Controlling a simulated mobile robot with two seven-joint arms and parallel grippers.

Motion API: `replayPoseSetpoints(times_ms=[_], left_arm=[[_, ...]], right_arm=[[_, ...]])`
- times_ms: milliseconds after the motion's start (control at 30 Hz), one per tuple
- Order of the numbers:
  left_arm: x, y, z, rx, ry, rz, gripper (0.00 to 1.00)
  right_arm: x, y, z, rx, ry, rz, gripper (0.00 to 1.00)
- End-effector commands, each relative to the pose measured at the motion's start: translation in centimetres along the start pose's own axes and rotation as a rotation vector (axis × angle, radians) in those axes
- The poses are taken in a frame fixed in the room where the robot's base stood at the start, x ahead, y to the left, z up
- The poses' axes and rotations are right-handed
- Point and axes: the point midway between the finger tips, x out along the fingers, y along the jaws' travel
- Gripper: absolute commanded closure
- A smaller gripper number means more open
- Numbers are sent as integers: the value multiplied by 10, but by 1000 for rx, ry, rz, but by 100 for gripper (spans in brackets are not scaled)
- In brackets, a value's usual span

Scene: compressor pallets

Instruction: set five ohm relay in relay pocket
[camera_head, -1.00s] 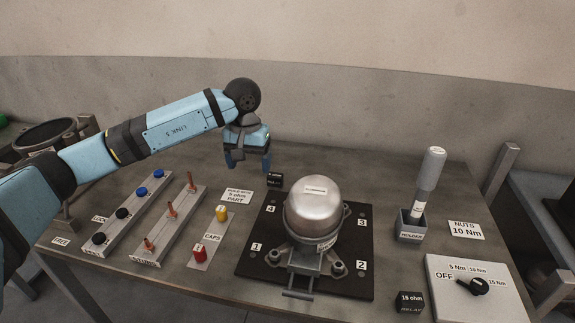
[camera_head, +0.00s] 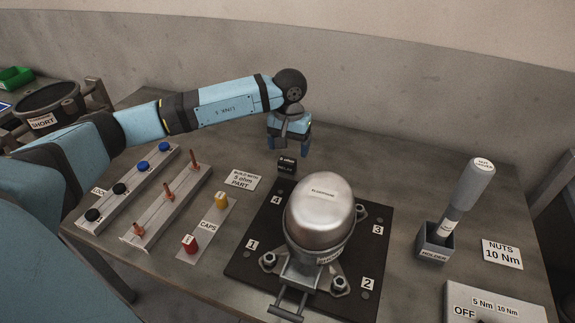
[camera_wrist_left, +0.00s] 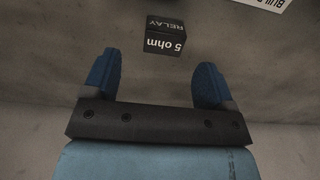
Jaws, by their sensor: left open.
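The five ohm relay (camera_head: 287,166) is a small black block labelled "5 ohm RELAY". It stands on the table behind the black pallet, and it also shows in the left wrist view (camera_wrist_left: 165,38). My left gripper (camera_head: 290,151) is open and empty, just behind and above the relay. In the left wrist view the blue fingers (camera_wrist_left: 155,80) are spread, and the relay lies ahead of them, apart from both. The compressor (camera_head: 319,212), a silver dome, sits on the black pallet (camera_head: 258,235). I cannot make out the relay pocket. My right gripper is not in view.
A "build with 5 ohm part" card (camera_head: 241,180) lies left of the relay. Racks with blue and black knobs (camera_head: 120,188), copper pins (camera_head: 168,190) and caps (camera_head: 221,202) stand left. A tool in its holder (camera_head: 436,246) stands right.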

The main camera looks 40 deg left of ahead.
Motion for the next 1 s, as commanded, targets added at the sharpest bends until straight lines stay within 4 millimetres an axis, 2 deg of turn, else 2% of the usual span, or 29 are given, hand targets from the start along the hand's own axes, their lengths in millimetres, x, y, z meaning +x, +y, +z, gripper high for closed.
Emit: replayPoseSetpoints(times_ms=[167,500,733,967,1000], left_arm=[[9,-1,1,1,0,0,21],[53,-4,6,-1,1,2,21],[55,-5,6,-1,3,2,21],[55,-5,6,-1,3,2,74],[55,-5,6,-1,3,2,75]], right_arm=[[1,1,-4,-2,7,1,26],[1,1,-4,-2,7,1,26],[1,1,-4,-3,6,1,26],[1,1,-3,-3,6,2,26],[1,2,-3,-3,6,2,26]])
